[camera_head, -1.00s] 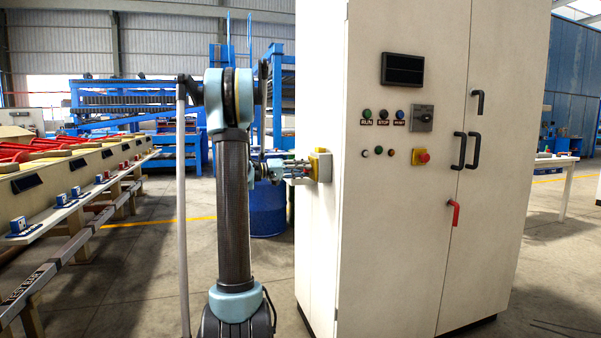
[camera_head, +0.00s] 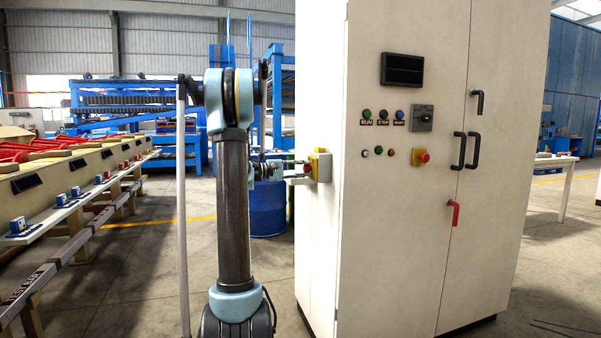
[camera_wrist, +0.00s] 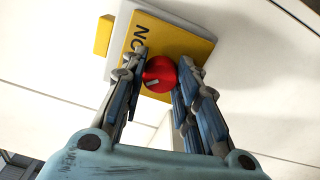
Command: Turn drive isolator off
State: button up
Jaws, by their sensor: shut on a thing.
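The drive isolator is a yellow plate (camera_wrist: 188,42) with a round red knob (camera_wrist: 160,72) on the left side wall of the tall cabinet. In the head view, the yellow isolator box (camera_head: 321,165) shows at the cabinet's left side, with a bit of the red knob at its left face. My gripper (camera_head: 304,168) reaches it from the left. In the wrist view, the two fingers of my gripper (camera_wrist: 159,78) are on either side of the red knob, shut on it. A light mark shows on the knob's face. Black letters on the plate are partly covered by a finger.
The cream cabinet (camera_head: 395,240) has a front panel with small buttons, a grey switch (camera_head: 422,118), a red-and-yellow button (camera_head: 420,157) and door handles (camera_head: 466,150). A blue drum (camera_head: 267,208) stands behind my arm. A conveyor line (camera_head: 75,185) runs along the left. Open floor lies between.

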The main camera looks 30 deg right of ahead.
jog(key=shift+w+n, duration=0.3)
jog(key=shift+n, duration=0.1)
jog(key=o, duration=1)
jog(key=shift+f, duration=0.1)
jog(key=shift+o, duration=0.4)
jog(key=shift+s, duration=0.1)
jog(key=shift+a, duration=0.15)
jog(key=v, duration=1.2)
jog(key=shift+f, duration=0.1)
